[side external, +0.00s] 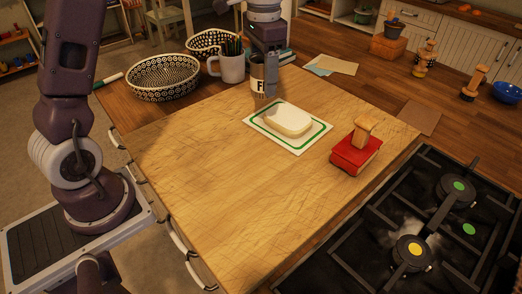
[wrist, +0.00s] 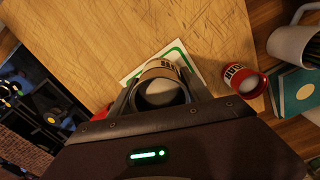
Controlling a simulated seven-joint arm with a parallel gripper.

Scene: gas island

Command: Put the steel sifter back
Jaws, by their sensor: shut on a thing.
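My gripper (side external: 268,84) is at the far part of the wooden worktop (side external: 200,165), pointing down. It is shut on a round, open-topped can with a cream label and dark letters (side external: 257,78), seemingly the steel sifter. In the wrist view the can (wrist: 162,92) sits between the two fingers of my gripper (wrist: 160,84), its grey inside facing the camera. The can is close to the green-edged white mat (side external: 301,147); whether it touches the worktop I cannot tell. A pale block (side external: 288,119) lies on the mat.
A red lettered can (wrist: 239,79) stands right of the held can in the wrist view, near a mug (side external: 231,68) and books (wrist: 299,92). Patterned baskets (side external: 163,78) stand behind. The worktop's near left is clear.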

